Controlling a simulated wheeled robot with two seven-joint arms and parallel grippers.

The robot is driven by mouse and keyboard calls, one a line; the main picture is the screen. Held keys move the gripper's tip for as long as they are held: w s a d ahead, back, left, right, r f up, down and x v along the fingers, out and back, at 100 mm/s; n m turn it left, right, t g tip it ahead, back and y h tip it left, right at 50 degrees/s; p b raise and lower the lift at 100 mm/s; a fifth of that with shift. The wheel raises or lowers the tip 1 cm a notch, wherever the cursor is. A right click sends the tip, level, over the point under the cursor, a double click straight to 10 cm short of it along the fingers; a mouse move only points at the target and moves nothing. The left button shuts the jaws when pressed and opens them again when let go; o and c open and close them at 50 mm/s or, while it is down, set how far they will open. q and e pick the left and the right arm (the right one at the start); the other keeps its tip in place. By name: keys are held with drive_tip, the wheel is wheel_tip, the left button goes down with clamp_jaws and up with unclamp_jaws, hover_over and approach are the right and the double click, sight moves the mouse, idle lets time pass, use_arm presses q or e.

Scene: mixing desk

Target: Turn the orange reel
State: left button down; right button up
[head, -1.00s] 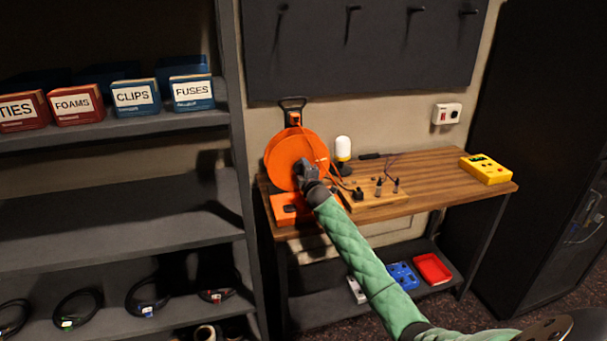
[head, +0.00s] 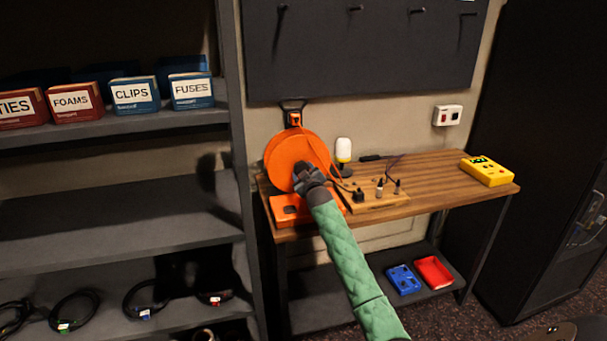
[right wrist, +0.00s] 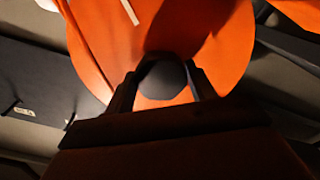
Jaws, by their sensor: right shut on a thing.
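The orange reel (head: 287,150) stands upright on its orange base (head: 288,209) at the left end of the wooden desk. My right gripper (head: 300,170) is at the lower right of the reel's face and hides that part. In the right wrist view the reel (right wrist: 100,45) fills much of the picture. There my right gripper (right wrist: 166,82) is shut on a dark round knob (right wrist: 165,80) in front of the reel's orange face. A pale mark shows on the reel near the top of that view. My left gripper is not in view.
The wooden desk (head: 440,180) holds a wooden board (head: 376,200) with plugs, a white lamp (head: 343,150) and a yellow meter (head: 487,170). Grey shelves (head: 120,215) stand close on the left. Blue and red trays (head: 434,270) lie on the shelf below.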

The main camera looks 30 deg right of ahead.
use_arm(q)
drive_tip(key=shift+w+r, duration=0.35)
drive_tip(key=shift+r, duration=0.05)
use_arm(e)
drive_tip(key=shift+f+m, duration=0.1)
drive_tip(key=shift+m, duration=0.6)
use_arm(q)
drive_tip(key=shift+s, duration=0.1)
use_arm(e)
drive_tip(key=o, duration=1.4)
